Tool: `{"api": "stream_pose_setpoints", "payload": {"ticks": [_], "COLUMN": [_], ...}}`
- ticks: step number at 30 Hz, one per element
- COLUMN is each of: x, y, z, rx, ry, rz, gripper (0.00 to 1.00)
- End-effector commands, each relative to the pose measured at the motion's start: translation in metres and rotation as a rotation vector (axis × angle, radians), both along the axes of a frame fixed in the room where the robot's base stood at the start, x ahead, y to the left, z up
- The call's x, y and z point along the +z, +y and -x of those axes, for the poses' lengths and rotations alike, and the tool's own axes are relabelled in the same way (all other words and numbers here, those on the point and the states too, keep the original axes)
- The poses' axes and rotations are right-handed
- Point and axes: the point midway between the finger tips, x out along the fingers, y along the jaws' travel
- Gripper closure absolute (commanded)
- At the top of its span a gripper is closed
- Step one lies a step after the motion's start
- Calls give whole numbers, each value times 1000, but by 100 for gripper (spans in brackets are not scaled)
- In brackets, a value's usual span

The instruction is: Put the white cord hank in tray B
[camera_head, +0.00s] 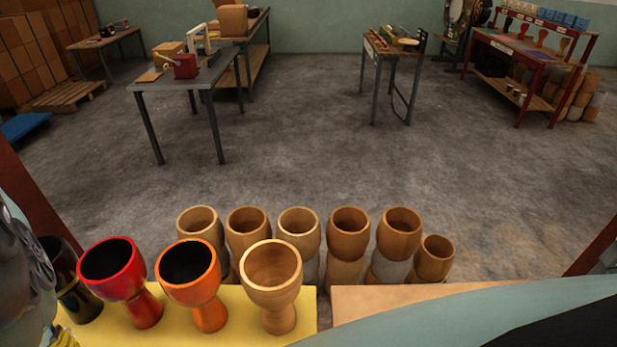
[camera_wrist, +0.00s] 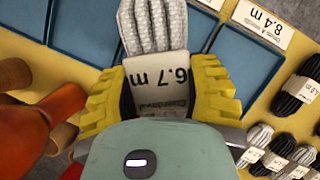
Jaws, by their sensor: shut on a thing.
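My gripper (camera_wrist: 160,76) has yellow ribbed fingers in the wrist view and is shut on a white cord hank (camera_wrist: 152,24). I cannot read which is tray B. The head view shows neither the hank nor the trays.
A card reading 8.4 m (camera_wrist: 263,20) lies by the trays. Black hanks (camera_wrist: 297,88) and white hanks (camera_wrist: 258,137) lie at the right. An orange drum (camera_wrist: 40,118) is close at left. The head view shows red (camera_head: 113,270), orange (camera_head: 188,275) and bare wood (camera_head: 271,275) drums.

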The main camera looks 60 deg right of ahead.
Motion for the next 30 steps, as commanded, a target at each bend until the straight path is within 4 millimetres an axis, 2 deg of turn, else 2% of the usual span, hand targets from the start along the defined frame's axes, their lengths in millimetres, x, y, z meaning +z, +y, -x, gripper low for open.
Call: {"api": "stream_pose_setpoints", "payload": {"ticks": [1, 5, 9, 12, 17, 23, 30], "x": [18, 67, 128, 170, 232, 279, 346], "y": [-6, -24, -42, -52, -62, -62, -61], "z": [-17, -49, -74, -86, -90, -90, -88], "rx": [46, 170, 290, 355, 413, 408, 406], "ry": [-12, -17, -13, -11, -1, -10, -21], "rz": [1, 3, 4, 2, 0, -6, -10], "gripper": [91, 91, 91, 91, 91, 91, 91]}}
